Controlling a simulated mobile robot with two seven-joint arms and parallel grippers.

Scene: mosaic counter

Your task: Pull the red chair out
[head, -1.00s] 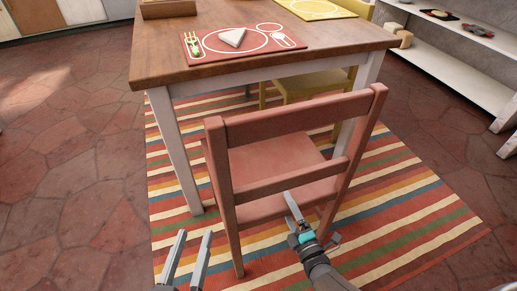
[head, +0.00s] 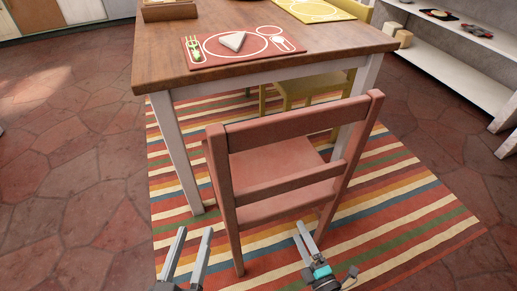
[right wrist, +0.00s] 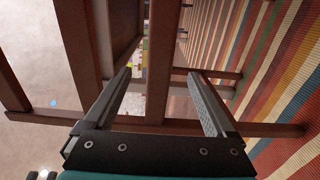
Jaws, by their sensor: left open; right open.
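The red chair (head: 300,122) stands with its back towards me and its seat partly under the table's near edge. Its backrest has a top rail and a lower rail with a gap between. My left gripper (head: 194,236) is open and empty, low, just left of the chair's near left leg. My right gripper (head: 303,232) is open and empty, below the lower rail on the near side of the chair. In the right wrist view the red-brown chair bars (right wrist: 82,45) show beyond the spread fingers (right wrist: 163,88); I cannot tell any contact.
The wooden table (head: 160,60) carries a red placemat (head: 205,58) with a folded napkin and a yellow placemat (head: 315,10). A yellow chair (head: 305,84) stands beyond. A striped rug (head: 400,225) lies below. White shelves (head: 460,60) stand at right. Tiled floor at left is clear.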

